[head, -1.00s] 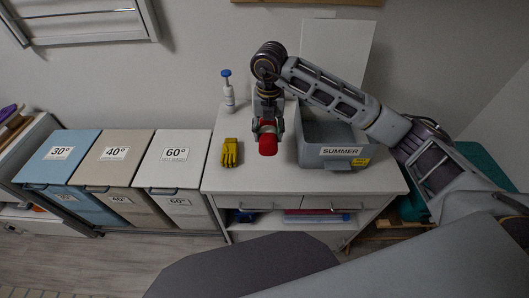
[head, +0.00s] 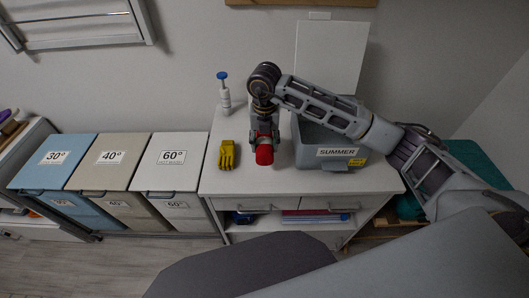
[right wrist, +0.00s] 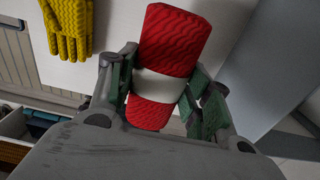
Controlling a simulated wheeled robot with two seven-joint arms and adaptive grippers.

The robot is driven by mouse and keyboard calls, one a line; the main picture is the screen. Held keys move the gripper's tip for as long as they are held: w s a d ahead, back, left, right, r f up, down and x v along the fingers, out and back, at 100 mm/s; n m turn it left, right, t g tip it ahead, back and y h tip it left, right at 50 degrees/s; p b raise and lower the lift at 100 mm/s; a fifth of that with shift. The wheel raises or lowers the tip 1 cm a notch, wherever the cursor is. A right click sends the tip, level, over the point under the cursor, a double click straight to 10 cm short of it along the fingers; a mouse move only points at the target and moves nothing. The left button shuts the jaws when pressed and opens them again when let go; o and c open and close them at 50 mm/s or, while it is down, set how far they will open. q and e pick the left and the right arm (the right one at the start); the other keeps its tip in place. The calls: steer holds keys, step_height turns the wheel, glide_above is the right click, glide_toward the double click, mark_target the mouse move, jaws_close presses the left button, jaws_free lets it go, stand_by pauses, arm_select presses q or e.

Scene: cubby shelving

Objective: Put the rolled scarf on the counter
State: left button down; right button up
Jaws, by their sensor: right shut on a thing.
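The rolled scarf (right wrist: 176,40) is a red ribbed roll with a white band. In the head view its red end (head: 264,155) shows over the counter (head: 240,183), between the yellow gloves and the grey bin. My right gripper (head: 264,137) points down and is shut on the scarf; in the right wrist view its fingers (right wrist: 160,88) press the scarf's two sides around the white band. I cannot tell whether the scarf touches the counter top. My left gripper is not in view.
Yellow gloves (head: 227,155) lie left of the scarf. A grey bin labelled SUMMER (head: 335,153) stands close on the right. A white bottle with a blue top (head: 225,95) is at the back. Laundry bins, including the 60° one (head: 172,155), stand left of the counter.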

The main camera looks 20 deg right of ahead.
steer(key=shift+f, duration=1.2)
step_height(320, 180, down, 2)
steer(key=shift+f, duration=0.4)
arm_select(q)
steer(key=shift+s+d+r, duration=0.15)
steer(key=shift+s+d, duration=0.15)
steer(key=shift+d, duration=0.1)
arm_select(e)
steer(key=shift+f, duration=0.15)
